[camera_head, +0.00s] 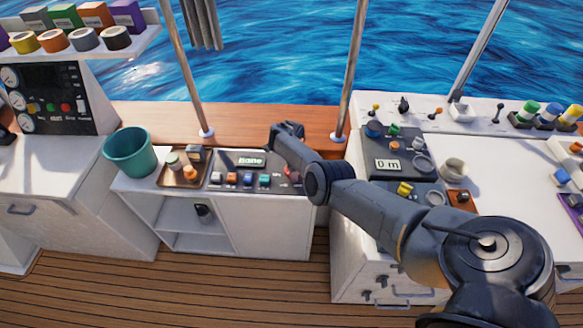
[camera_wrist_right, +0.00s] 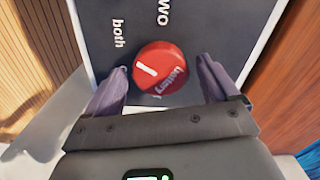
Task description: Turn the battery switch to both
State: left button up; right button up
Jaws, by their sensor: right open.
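The battery switch is a round red knob (camera_wrist_right: 165,68) with a white pointer mark and the word "battery" on it. The mark lies toward the left of the knob in the right wrist view. The labels "both" (camera_wrist_right: 118,33) and "two" (camera_wrist_right: 163,14) are printed on the dark panel (camera_wrist_right: 205,35); another label below the knob is mostly hidden. My right gripper (camera_wrist_right: 162,70) is open, its fingers on either side of the knob; I cannot tell whether they touch it. In the head view my right gripper (camera_head: 287,132) is above the panel's right end. My left gripper is not in view.
The panel (camera_head: 222,183) has a lit display and several coloured switches. Left of it are a tray (camera_head: 163,183) with small items and a teal bucket (camera_head: 131,153). A second console (camera_head: 405,145) stands to the right.

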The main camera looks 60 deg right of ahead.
jog(key=shift+r, duration=0.15)
notch_tip(320, 180, up, 11)
jog(key=p, duration=0.5)
jog(key=shift+f, duration=0.2)
